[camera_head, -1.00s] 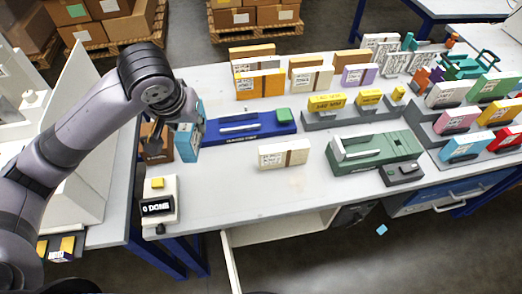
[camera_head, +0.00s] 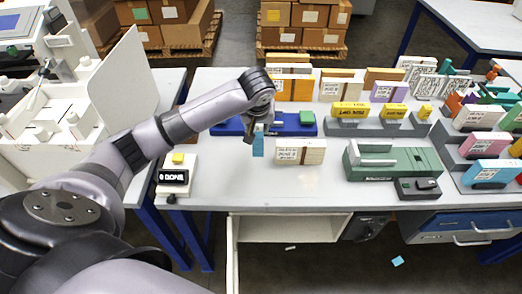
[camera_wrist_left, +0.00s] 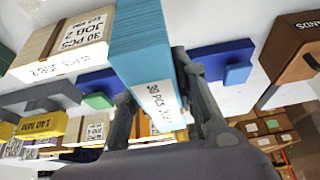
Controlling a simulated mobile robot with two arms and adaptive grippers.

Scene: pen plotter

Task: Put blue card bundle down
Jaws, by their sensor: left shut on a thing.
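The blue card bundle (camera_head: 258,142) hangs upright below my left gripper (camera_head: 252,132), which is shut on it. In the left wrist view the bundle (camera_wrist_left: 143,50) is large, with a white label reading "30 PCS", between the fingers of the gripper (camera_wrist_left: 165,105). In the head view it is in front of the blue plotter-like device (camera_head: 285,125) and left of a cream card bundle (camera_head: 300,152) labelled "JOB 2" in the wrist view (camera_wrist_left: 62,45). I cannot tell whether its bottom touches the table (camera_head: 225,180). My right gripper is not in view.
A green machine (camera_head: 395,158) stands right of the cream bundle. The box with the "0 DONE" display (camera_head: 174,178) is at the table's left front. Grey racks with coloured bundles (camera_head: 480,145) fill the right.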

